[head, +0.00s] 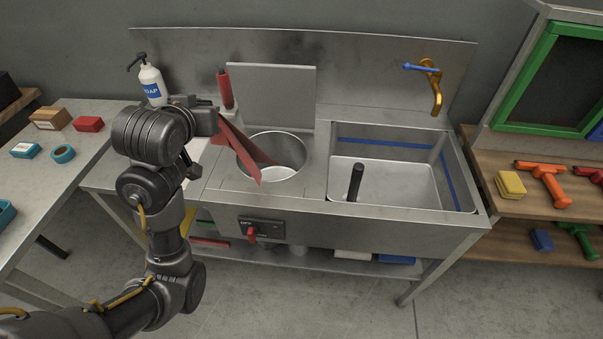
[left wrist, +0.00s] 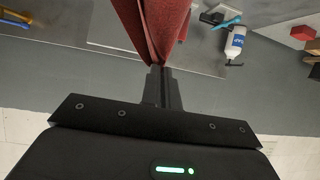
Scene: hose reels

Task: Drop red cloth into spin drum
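The red cloth (head: 240,146) hangs from my left gripper (head: 217,118) over the left part of the spin drum's opening. The spin drum (head: 290,153) is a round steel well in the left part of the sink unit, with its square lid (head: 272,95) standing up behind it. The cloth's lower tip hangs at the drum's front left rim; I cannot tell whether it touches. In the left wrist view the cloth (left wrist: 150,25) is pinched between the closed fingers (left wrist: 161,85). My right gripper is not in view.
A sink basin (head: 385,185) with a dark upright pipe (head: 355,182) lies right of the drum. A soap bottle (head: 152,85) and a red cylinder (head: 225,90) stand behind on the left. A red-handled knob (head: 252,235) is on the front panel.

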